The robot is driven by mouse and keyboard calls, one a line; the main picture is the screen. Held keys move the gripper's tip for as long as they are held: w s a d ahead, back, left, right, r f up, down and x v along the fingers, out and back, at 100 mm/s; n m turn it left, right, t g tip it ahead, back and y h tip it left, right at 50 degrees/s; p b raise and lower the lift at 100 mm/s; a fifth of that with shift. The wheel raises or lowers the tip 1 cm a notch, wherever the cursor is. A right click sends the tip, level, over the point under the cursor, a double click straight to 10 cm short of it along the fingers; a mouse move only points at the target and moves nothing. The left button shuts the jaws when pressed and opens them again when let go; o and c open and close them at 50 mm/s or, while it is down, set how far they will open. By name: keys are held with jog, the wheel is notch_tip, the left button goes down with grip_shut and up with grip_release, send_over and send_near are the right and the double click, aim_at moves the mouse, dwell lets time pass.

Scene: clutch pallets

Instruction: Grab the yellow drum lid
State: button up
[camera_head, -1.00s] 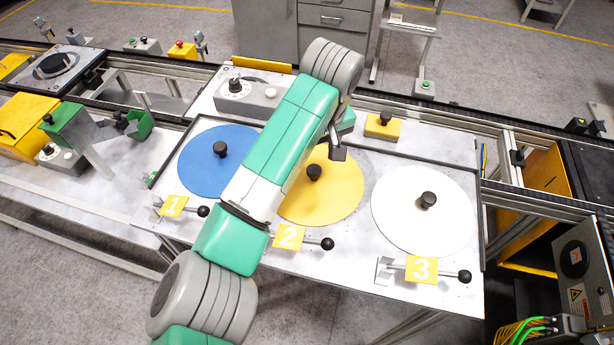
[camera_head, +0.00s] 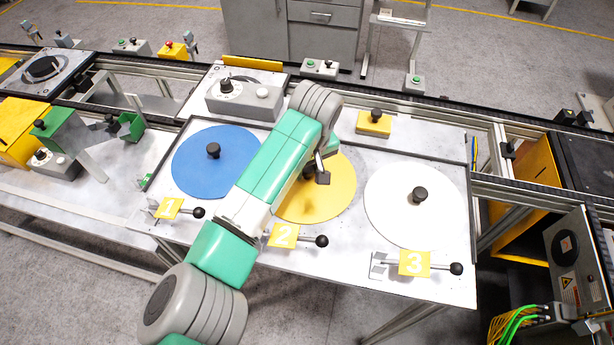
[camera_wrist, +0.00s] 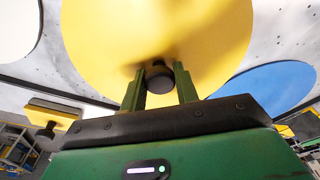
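The yellow drum lid (camera_head: 335,200) is a flat disc in the middle of the bench, behind the "2" plate, partly hidden by my arm. It fills much of the wrist view (camera_wrist: 215,35). Its black knob (camera_wrist: 158,79) shows between the two green fingers of my gripper (camera_wrist: 158,70) in the wrist view. The fingers are apart, one on each side of the knob, and do not look closed on it. In the head view my gripper (camera_head: 320,178) is low over the lid's middle, and the fingertips are hard to make out.
A blue lid (camera_head: 195,175) lies to the left and a white lid (camera_head: 405,220) to the right, both with black knobs. Black-knobbed levers stand along the front edge. A grey control box (camera_head: 245,100) and a yellow block (camera_head: 374,124) stand behind.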

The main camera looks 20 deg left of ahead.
jog(key=c, duration=0.3)
notch_tip(320, 180, up, 10)
jog(key=shift+r+b, duration=0.1)
jog(key=shift+b, duration=0.45)
jog(key=shift+c, duration=0.2)
